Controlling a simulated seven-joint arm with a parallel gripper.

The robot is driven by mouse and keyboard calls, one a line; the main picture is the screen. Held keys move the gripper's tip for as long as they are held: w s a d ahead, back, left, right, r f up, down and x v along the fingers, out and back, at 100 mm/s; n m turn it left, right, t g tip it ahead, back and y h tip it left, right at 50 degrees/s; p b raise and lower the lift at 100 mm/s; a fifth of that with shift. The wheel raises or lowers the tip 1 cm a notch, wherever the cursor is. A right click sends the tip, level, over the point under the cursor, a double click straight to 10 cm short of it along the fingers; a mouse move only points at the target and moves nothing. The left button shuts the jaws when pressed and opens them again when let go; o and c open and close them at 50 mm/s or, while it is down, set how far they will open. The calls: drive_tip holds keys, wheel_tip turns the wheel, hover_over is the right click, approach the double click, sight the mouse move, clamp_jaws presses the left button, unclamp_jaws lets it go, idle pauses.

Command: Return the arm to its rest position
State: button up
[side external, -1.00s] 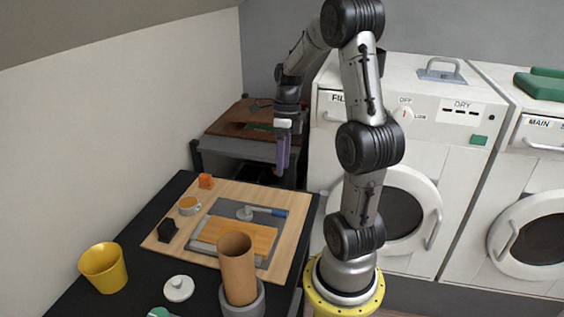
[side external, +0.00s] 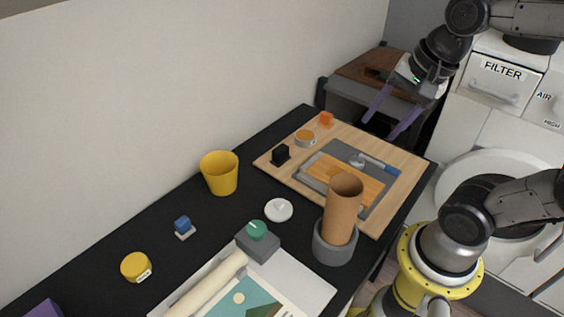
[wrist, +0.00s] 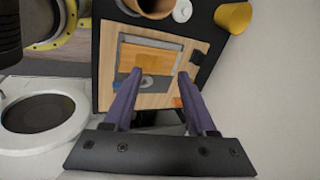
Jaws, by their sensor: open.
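My gripper (side external: 392,117) is open and empty, its two purple fingers apart. In the side external view it hangs in the air near the far right end of the black table (side external: 262,200), beyond the wooden board (side external: 405,178). In the wrist view my gripper (wrist: 152,82) has its fingers spread toward the board (wrist: 140,100), with nothing between their tips. My arm reaches in from the right, above my yellow-ringed base.
A brown cylinder (side external: 342,205) stands upright in a grey base. White machines (side external: 500,130) stand at right.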

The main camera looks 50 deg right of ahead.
drive_tip(key=shift+s+a+f+n+t, duration=0.3)
drive_tip(key=shift+s+n, duration=0.3)
drive_tip(key=shift+n, duration=2.05)
drive_tip(key=shift+s+a+f+n+t, duration=0.25)
drive_tip(key=shift+s+n, duration=0.35)
drive_tip(key=shift+n, duration=2.1)
drive_tip(key=shift+s+a+f+n+t, duration=0.15)
drive_tip(key=shift+s+a+f+n, duration=0.35)
drive_tip(key=shift+n, duration=2.15)
drive_tip(key=shift+s+d+r, duration=0.1)
drive_tip(key=shift+d+r, duration=0.05)
drive_tip(key=shift+r, duration=0.1)
